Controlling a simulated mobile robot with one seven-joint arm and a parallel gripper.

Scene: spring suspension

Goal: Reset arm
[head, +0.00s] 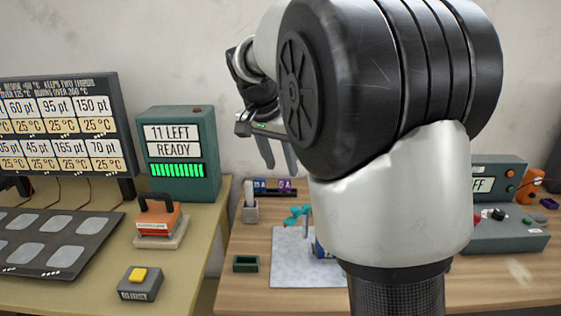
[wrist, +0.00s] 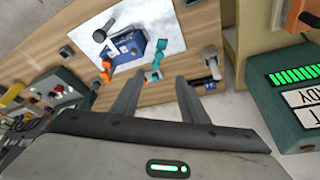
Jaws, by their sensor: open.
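My arm is raised and fills the right middle of the head view. My gripper (head: 279,167) hangs above the back of the wooden table (head: 245,285), its two grey fingers apart. In the wrist view the fingers (wrist: 158,77) are also apart, with nothing held between them. Beyond the fingertips lies a pale mat (wrist: 170,35) bearing a blue device (wrist: 125,46), with an orange clip (wrist: 106,70) and a teal clip (wrist: 153,75) near it. In the head view my arm hides most of the blue device and part of the mat (head: 290,265).
A green box reading "11 LEFT READY" (head: 178,150) stands left of my gripper. A grey-green instrument (head: 505,235) stands right.

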